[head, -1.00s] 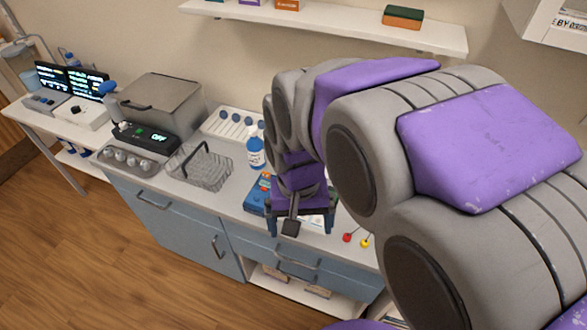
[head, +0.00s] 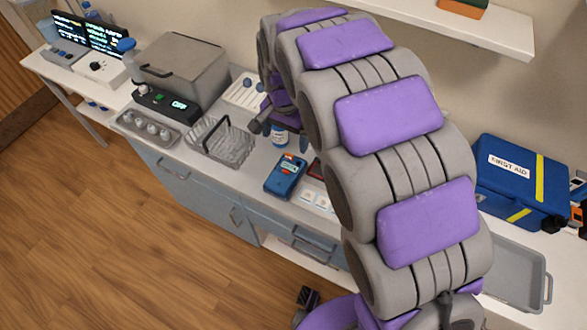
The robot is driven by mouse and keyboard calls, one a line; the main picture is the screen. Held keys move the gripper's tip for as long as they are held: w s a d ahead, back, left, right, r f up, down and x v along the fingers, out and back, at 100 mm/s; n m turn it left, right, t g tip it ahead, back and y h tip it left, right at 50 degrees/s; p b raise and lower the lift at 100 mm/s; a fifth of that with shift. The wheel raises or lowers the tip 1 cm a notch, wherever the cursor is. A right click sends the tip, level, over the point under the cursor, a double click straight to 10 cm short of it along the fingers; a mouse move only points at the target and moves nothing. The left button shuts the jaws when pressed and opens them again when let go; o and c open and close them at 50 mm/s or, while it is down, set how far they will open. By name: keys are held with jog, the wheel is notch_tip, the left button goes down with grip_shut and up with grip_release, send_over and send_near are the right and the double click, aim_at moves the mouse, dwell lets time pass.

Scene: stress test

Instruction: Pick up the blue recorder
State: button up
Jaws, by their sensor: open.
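The blue recorder (head: 286,177), a blue handheld device with a small dark screen, lies on the light counter left of my arm. It is in plain view, with nothing touching it. My gripper (head: 283,125) is behind it, nearer the wall, close to a small white-and-blue bottle (head: 280,139). The gripper is open, with its dark fingers pointing down. My purple and grey arm partly hides it. I see nothing held between the fingers.
A wire basket (head: 221,141) and a metal tray with round items (head: 150,132) stand to the left. White cards (head: 315,199) lie right of the recorder. A blue first aid case (head: 520,180) and an empty grey tray (head: 515,278) are at the right. A shelf (head: 470,32) hangs above.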

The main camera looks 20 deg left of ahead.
jog(key=b, duration=0.3)
send_over(286, 171)
notch_tip(286, 171, down, 12)
jog(key=shift+s+f, duration=0.15)
jog(key=shift+f, duration=0.1)
notch_tip(286, 171, down, 4)
jog(key=shift+a+f+b, duration=0.1)
jog(key=shift+b, duration=0.45)
jog(key=shift+c, duration=0.4)
jog(key=c, duration=1.1)
